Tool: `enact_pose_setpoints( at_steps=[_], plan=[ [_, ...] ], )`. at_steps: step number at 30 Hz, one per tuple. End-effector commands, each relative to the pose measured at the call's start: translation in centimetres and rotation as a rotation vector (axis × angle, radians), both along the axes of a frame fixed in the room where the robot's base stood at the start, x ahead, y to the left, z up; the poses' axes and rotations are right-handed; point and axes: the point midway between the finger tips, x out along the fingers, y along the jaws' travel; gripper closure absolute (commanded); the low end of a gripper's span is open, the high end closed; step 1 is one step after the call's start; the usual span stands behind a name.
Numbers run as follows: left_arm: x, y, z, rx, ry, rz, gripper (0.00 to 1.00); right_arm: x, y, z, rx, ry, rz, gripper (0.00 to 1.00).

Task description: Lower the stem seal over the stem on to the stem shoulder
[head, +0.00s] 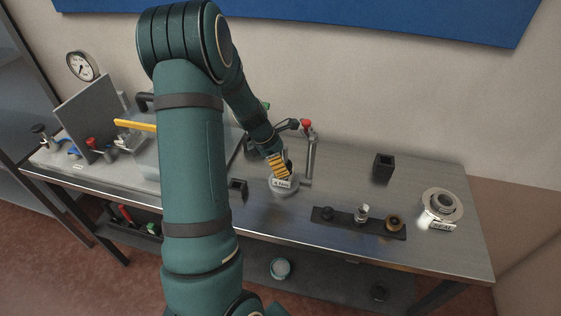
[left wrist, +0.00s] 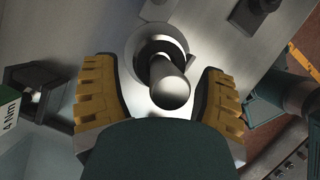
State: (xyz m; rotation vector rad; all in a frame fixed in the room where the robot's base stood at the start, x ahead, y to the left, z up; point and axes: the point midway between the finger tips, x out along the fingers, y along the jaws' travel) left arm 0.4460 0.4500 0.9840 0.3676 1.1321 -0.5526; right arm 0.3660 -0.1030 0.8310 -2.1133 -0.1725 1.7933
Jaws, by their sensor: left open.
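My left gripper (head: 278,167) is over a round metal base (head: 284,187) with a white label, near the middle of the bench. In the left wrist view the ribbed yellow fingers of this gripper (left wrist: 165,100) stand wide apart, either side of a smooth metal stem (left wrist: 170,86). Visible gaps separate the fingers from the stem. A dark ring (left wrist: 151,50) surrounds the stem's lower part, above the pale round base (left wrist: 137,42). I cannot tell whether this ring is the stem seal or how it sits on the shoulder. My right gripper is not in view.
A dark tray (head: 343,225) with several small parts lies at the bench front. A black square holder (head: 383,166) and a round metal fitting (head: 442,204) stand further right. A red-knobbed post (head: 308,150) rises close behind the gripper. A small black box (head: 238,187) stands left.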

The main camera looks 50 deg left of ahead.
Motion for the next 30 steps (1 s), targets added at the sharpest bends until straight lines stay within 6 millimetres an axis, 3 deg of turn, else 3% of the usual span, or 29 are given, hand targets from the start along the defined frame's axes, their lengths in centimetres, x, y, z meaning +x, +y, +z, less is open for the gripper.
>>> enact_pose_setpoints(
  at_steps=[5,19,24,30],
  plan=[
    [-0.4,0.4,1.3,0.002,-0.003,0.002,0.28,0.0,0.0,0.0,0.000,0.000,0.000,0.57],
    [-3.1,2.3,9.4,0.002,-0.004,0.001,0.28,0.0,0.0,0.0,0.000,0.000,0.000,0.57],
    [-3.6,2.6,10.8,0.000,-0.001,0.000,0.28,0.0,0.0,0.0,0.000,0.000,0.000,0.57],
    [-3.8,2.7,11.1,-0.001,0.001,0.000,0.28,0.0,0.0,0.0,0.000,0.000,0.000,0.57]
  ],
)
